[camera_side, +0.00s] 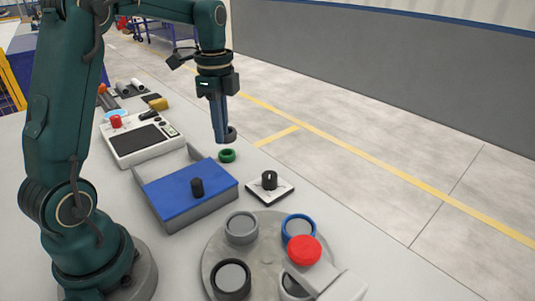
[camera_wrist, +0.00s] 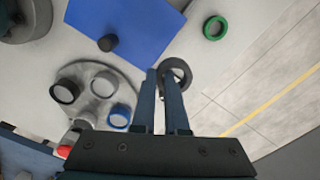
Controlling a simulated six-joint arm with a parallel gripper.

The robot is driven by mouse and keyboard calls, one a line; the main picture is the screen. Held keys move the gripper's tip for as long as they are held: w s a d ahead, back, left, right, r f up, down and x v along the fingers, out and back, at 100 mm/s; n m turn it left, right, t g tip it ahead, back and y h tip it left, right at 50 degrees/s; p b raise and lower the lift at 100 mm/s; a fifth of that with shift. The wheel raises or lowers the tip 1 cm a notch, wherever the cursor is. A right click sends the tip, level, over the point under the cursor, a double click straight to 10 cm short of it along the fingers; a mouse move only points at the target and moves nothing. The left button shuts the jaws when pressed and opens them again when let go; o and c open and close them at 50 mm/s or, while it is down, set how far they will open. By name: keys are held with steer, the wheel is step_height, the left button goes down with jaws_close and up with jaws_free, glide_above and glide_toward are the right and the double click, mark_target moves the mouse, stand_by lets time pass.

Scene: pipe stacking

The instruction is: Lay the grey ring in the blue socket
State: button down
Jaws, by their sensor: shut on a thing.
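My gripper (camera_side: 222,140) is shut on the dark grey ring (camera_side: 232,133) and holds it up in the air, past the far right corner of the blue-topped box. In the wrist view the ring (camera_wrist: 186,69) shows at the fingertips (camera_wrist: 159,72), partly hidden by the right finger. The blue socket (camera_side: 287,232) stands on a round grey plate (camera_side: 262,262), well apart from the ring in the side view. It also shows in the wrist view (camera_wrist: 112,122), left of the fingers.
A green ring (camera_side: 227,156), a blue-topped box (camera_side: 172,190) with a black knob, and a white knob plate (camera_side: 283,193) lie nearby.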

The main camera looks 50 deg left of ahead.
steer(key=s+d+r+m, duration=0.25)
steer(key=d+m, duration=0.35)
steer(key=d, duration=0.4)
glide_above(291, 233)
step_height(291, 233, down, 7)
steer(key=shift+r, duration=0.1)
steer(key=shift+w+f, duration=0.1)
steer(key=shift+f, duration=1.9)
steer(key=shift+f, duration=0.2)
steer(key=shift+f, duration=0.55)
steer(key=c, duration=0.9)
jaws_free()
steer(key=shift+c, duration=0.2)
step_height(291, 233, up, 12)
steer(key=s+a+r+n+t, duration=0.35)
steer(key=s+a+n, duration=0.25)
steer(key=n, duration=0.3)
steer(key=s+a+f+n+t, duration=0.2)
steer(key=s+a+f+n, duration=0.1)
steer(key=s+n, duration=0.4)
steer(key=shift+n, duration=1)
